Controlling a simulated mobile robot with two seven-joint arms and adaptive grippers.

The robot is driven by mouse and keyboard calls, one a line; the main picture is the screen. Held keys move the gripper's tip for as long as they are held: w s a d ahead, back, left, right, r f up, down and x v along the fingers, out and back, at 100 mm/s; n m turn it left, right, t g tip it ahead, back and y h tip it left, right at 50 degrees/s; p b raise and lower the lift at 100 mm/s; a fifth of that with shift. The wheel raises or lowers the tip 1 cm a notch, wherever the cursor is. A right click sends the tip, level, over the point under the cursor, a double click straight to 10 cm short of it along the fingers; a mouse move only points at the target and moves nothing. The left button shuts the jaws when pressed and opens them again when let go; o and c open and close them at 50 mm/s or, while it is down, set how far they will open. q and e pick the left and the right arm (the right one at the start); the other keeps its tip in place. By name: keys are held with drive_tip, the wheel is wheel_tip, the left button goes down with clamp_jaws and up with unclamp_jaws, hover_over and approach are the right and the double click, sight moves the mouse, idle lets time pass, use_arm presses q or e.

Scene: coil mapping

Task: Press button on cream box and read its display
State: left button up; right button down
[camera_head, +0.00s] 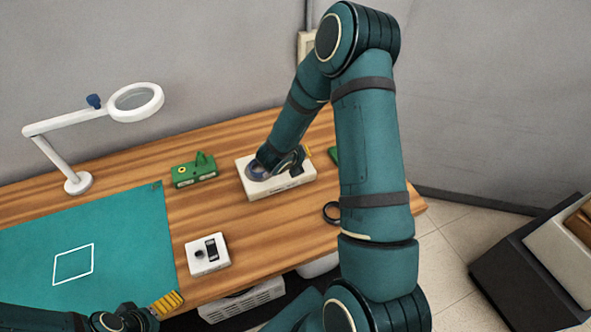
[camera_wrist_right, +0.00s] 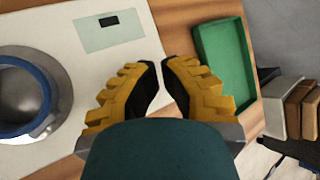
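The cream box (camera_head: 247,184) stands on the wooden table with a blue-ringed metal dome (camera_head: 258,171) on top. In the right wrist view the cream box (camera_wrist_right: 62,52) fills the left side, with the dome (camera_wrist_right: 30,92) at far left and a pale panel with a small dark window (camera_wrist_right: 108,31) near the top. No lit reading is legible. My right gripper (camera_wrist_right: 160,68) is over the box's right edge, fingertips nearly together with nothing between them. My arm partly covers the box in the head view. My left gripper (camera_head: 167,302) is at the bottom, its opening unclear.
A small white box (camera_head: 207,264) with a black knob and dark window stands nearer the front. A green device (camera_head: 194,171) is left of the cream box. A green tray (camera_wrist_right: 216,58) lies right of it. A magnifier lamp (camera_head: 75,183) and teal mat (camera_head: 120,225) occupy the left.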

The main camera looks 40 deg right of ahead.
idle(1.4)
drive_tip(key=shift+f+b, duration=0.35)
drive_tip(key=shift+b, duration=0.3)
drive_tip(key=shift+f+b, duration=0.45)
drive_tip(key=shift+b, duration=0.05)
idle(0.5)
drive_tip(key=shift+r, duration=0.1)
drive_tip(key=shift+r+p, duration=0.4)
drive_tip(key=shift+r, duration=0.35)
drive_tip(key=shift+r, duration=0.15)
wheel_tip(320, 180, up, 5)
drive_tip(key=p, duration=0.3)
idle(0.3)
drive_tip(key=shift+f, duration=0.2)
idle(0.3)
